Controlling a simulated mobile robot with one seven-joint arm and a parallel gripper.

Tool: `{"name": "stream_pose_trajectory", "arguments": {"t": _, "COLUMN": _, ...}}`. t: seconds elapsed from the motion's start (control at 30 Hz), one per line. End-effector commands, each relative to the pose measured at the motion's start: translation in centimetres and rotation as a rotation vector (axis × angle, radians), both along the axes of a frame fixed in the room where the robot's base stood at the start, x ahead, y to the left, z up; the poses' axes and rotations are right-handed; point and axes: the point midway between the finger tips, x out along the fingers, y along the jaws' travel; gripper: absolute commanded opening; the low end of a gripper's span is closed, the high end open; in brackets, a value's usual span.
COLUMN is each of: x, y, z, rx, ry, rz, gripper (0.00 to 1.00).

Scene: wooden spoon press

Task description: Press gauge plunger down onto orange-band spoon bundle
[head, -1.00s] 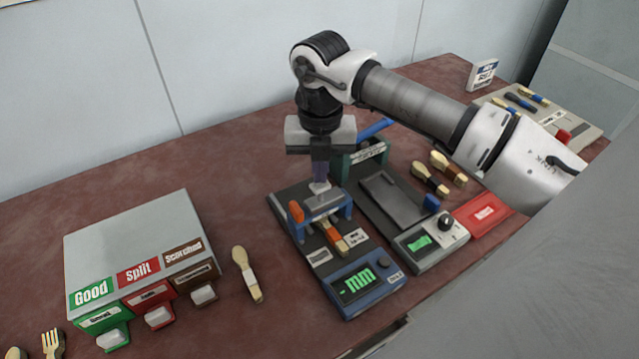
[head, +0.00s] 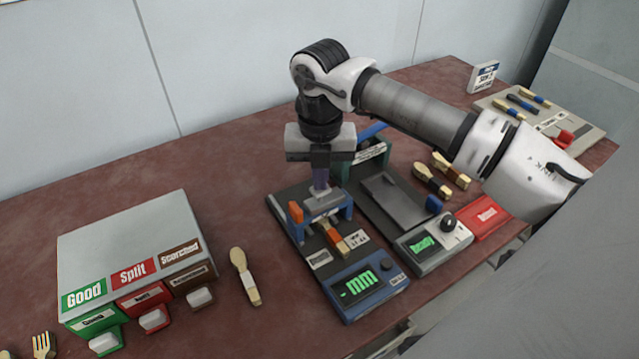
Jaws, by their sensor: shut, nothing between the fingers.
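The gauge (head: 362,291) has a blue front with a green "- mm" display and a blue bridge over its dark bed. A spoon bundle with an orange band (head: 331,236) lies on the bed under the bridge, its wooden end toward the display. The grey plunger (head: 321,201) sits at the top of the bridge, with an orange part (head: 296,212) at its left. My gripper (head: 320,184) points straight down, shut, with its fingertips right at the plunger top. Whether they touch it, I cannot tell. The bundle's far end is hidden by the bridge.
A box with Good, Split and Scorched slots (head: 135,262) stands at left. Right of the gauge are a device reading "Ready" (head: 433,243), a red tray (head: 484,216) and two bundles (head: 432,180).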

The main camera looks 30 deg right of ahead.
Motion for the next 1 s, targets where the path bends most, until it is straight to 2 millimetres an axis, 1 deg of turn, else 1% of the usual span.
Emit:
{"name": "stream_pose_trajectory", "arguments": {"t": 0.13, "x": 0.0, "y": 0.0, "z": -0.5, "rx": 0.001, "ry": 0.001, "rz": 0.0, "gripper": 0.0}}
{"name": "stream_pose_trajectory", "arguments": {"t": 0.6, "x": 0.0, "y": 0.0, "z": -0.2, "rx": 0.001, "ry": 0.001, "rz": 0.0, "gripper": 0.0}}
{"name": "stream_pose_trajectory", "arguments": {"t": 0.77, "x": 0.0, "y": 0.0, "z": 0.8, "rx": -0.001, "ry": 0.001, "rz": 0.0, "gripper": 0.0}}
{"name": "stream_pose_trajectory", "arguments": {"t": 1.0, "x": 0.0, "y": 0.0, "z": 2.7, "rx": 0.0, "ry": 0.001, "rz": 0.0, "gripper": 0.0}}
